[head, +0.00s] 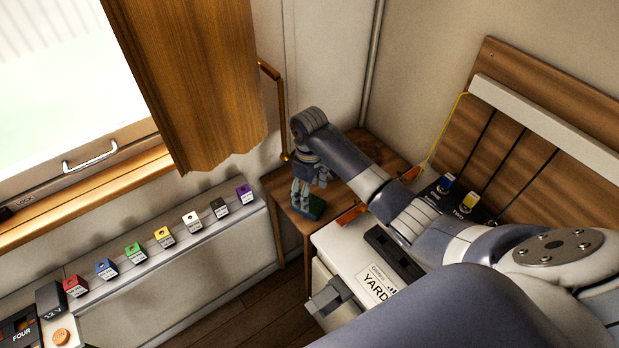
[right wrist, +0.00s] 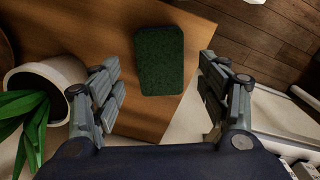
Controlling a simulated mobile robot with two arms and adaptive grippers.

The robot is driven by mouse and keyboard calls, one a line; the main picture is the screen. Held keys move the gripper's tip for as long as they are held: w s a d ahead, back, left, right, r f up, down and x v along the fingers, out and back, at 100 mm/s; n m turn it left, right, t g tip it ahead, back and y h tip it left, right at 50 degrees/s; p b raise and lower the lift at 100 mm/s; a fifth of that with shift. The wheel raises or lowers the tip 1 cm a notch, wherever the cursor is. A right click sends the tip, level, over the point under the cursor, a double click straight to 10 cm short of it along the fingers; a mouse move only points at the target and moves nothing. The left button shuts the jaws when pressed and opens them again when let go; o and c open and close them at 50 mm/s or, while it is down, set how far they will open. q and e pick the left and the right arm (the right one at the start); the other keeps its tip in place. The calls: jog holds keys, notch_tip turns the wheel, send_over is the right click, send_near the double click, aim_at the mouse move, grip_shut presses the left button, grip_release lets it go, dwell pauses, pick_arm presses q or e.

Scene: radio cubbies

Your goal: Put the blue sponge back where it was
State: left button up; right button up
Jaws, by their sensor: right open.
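A dark green rectangular pad (right wrist: 160,60) lies flat on a small wooden table (right wrist: 205,32) in the right wrist view. My left gripper is not in view.
A white pot (right wrist: 45,72) with a green plant stands left of the pad. A white case (head: 375,285) labelled YARD stands beside the table. Several coloured labelled blocks line a grey ledge (head: 180,248) below the window. A wooden slatted panel (head: 545,85) is at right.

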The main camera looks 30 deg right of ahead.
aim_at(310, 202)
notch_tip(310, 202, up, 7)
dwell(0.3)
dwell(0.5)
